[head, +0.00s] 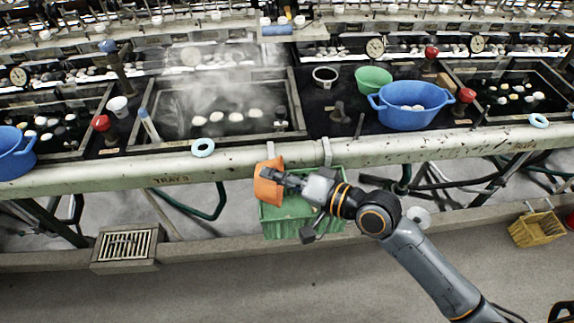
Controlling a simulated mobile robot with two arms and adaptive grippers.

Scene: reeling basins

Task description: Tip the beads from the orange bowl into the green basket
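The orange bowl (268,187) is tipped steeply on its side at the near edge of the long basin bench. My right gripper (279,177) is shut on the bowl's right side and holds it above the left part of the green basket (284,222). The basket stands below the bench edge, and my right gripper and wrist hide part of its top. I cannot make out any beads, and the inside of the bowl and the basket floor are not clear. My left gripper is not in view.
The bench's pale front rail (100,178) runs just behind the bowl. A blue tub (410,118) and a green bowl (373,78) stand on the bench. A yellow crate (537,229) is at the right. The floor in front is clear.

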